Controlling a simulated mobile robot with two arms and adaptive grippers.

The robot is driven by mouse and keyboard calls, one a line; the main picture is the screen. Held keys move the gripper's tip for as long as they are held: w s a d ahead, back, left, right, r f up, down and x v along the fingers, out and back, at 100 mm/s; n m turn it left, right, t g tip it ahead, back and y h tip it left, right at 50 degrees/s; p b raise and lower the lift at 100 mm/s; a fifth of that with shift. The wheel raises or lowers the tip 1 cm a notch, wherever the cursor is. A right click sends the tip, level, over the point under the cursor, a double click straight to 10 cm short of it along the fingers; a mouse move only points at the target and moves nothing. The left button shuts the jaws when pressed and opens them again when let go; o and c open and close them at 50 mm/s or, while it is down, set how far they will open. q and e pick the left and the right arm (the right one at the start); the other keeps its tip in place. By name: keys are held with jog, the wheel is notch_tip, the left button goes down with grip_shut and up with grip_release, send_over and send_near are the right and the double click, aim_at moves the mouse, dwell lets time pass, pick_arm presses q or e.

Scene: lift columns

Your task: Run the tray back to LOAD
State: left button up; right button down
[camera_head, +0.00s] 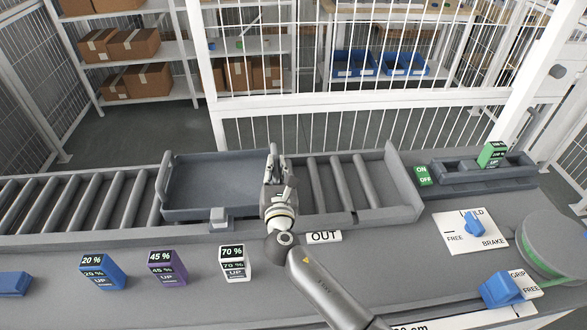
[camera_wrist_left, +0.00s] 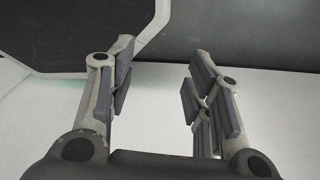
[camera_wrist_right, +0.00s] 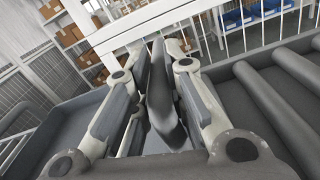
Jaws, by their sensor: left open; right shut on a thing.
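The grey tray (camera_head: 215,185) sits on the roller conveyor, left of the OUT sign (camera_head: 324,236), and looks empty. My right gripper (camera_head: 279,172) is at the tray's right end and is shut on its upright wall, which shows between the fingers in the right wrist view (camera_wrist_right: 163,100). My arm and gripper hide part of that end. My left gripper (camera_wrist_left: 160,62) shows only in its own wrist view; it is open and empty, above a pale surface with a dark panel behind. No LOAD sign is readable.
Bare rollers lie left (camera_head: 82,203) and right (camera_head: 335,185) of the tray. A small pale block (camera_head: 218,216) stands at its front edge. Several labelled blocks, including a white 70 % block (camera_head: 234,262), stand in front.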

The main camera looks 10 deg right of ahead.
jog(key=shift+a+f, duration=0.2)
jog(key=shift+a, duration=0.2)
jog(key=c, duration=1.5)
grip_release()
jog(key=shift+o, duration=0.4)
jog(key=shift+s+a+f, duration=0.1)
jog(key=shift+s+f, duration=0.1)
jog(key=shift+s, duration=0.15)
jog(key=s, duration=1.1)
jog(key=shift+s+a+r, duration=0.2)
jog(key=shift+r, duration=0.2)
